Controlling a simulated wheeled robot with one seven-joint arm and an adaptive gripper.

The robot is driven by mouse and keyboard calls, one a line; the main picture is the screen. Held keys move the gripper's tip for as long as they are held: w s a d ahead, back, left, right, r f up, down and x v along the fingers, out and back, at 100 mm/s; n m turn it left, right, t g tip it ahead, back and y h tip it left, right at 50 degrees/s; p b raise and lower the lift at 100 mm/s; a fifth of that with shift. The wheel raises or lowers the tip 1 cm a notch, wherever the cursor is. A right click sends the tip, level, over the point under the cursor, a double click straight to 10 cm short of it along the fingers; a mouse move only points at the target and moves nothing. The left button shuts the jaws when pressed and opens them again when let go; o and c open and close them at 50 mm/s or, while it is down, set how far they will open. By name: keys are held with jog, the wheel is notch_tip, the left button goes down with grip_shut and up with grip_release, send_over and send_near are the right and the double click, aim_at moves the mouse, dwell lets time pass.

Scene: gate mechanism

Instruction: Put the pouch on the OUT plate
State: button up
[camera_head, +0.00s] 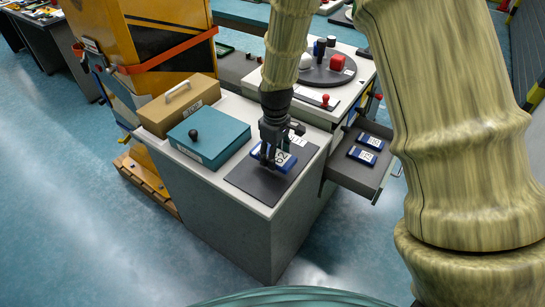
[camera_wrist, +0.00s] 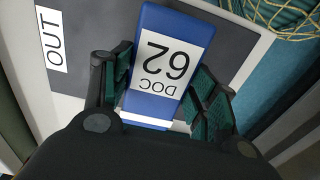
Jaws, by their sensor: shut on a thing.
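The pouch (camera_wrist: 170,50) is blue with a white label reading "DOC 62". In the head view the pouch (camera_head: 283,161) is at the dark OUT plate (camera_head: 243,182) on the white counter. My gripper (camera_head: 268,155) is over the plate, shut on the pouch; the wrist view shows its fingers on both sides of the pouch (camera_wrist: 165,95). I cannot tell whether the pouch touches the plate.
A teal box (camera_head: 207,138) with a black knob and a tan box (camera_head: 178,103) with a handle stand left of the plate. An open drawer (camera_head: 345,177) with blue pouches (camera_head: 370,141) juts out at right. A round dark turntable (camera_head: 316,72) is behind.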

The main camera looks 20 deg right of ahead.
jog(key=shift+w+a+f, duration=0.15)
jog(key=shift+w, duration=0.25)
jog(key=shift+w+a+f, duration=0.1)
jog(key=shift+w+f, duration=0.05)
jog(key=shift+w, duration=0.2)
jog(key=shift+s+f+p, duration=0.2)
jog(key=shift+f+p, duration=0.15)
jog(key=shift+f, duration=0.2)
jog(key=shift+w+f, duration=0.1)
jog(key=shift+f, duration=0.95)
jog(key=shift+f, duration=0.15)
jog(key=o, duration=1.1)
jog(key=shift+c, duration=0.2)
jog(key=shift+r+b, duration=0.9)
jog(key=shift+r, duration=5.25)
